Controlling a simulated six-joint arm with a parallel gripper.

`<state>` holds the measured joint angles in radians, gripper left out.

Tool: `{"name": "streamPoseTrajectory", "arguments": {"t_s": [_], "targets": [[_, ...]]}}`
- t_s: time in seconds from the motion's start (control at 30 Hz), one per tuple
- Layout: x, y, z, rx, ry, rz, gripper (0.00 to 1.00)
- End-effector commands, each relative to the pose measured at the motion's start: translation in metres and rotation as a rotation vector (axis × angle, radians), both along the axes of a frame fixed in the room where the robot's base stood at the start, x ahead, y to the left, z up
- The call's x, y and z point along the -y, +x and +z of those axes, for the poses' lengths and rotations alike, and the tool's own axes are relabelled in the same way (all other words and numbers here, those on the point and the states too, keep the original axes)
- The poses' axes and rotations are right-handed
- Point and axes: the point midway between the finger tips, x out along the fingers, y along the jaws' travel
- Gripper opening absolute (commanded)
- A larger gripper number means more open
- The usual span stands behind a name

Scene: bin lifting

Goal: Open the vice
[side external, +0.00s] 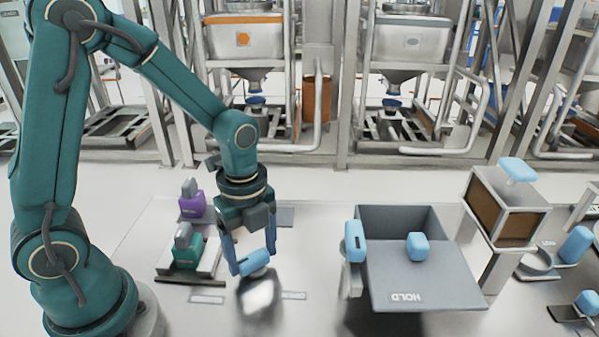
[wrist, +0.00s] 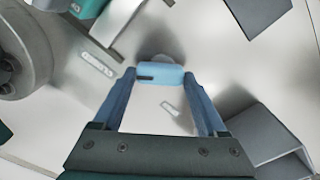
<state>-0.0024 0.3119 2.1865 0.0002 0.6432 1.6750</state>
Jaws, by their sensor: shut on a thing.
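My gripper (side external: 253,257) points down over the table in the side view, its two blue fingers shut on the ends of a light blue handle (side external: 256,265). In the wrist view the same handle (wrist: 162,78) spans the gap between the fingertips, with a rounded grey part just behind it. A shiny grey shape (side external: 259,297) lies below the handle in the side view. I cannot tell whether the handle is joined to it. No part is clearly marked as a vice, so I cannot tell for certain which thing it is.
A grey box marked HOLD (side external: 445,290) with blue handles stands right of my gripper. A purple piece (side external: 193,204) and a teal piece (side external: 188,250) stand on grey bases at left. A brown-sided bin (side external: 503,222) stands at right. Bare table lies between gripper and box.

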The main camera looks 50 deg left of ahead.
Motion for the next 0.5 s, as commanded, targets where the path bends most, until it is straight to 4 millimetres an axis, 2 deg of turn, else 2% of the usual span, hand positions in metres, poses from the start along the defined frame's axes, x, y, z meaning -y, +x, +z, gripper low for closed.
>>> {"name": "streamPoseTrajectory", "arguments": {"t_s": [0.5], "targets": [[0.0014, 0.0009, 0.0010, 0.000, 0.000, 0.474, 0.19]]}}
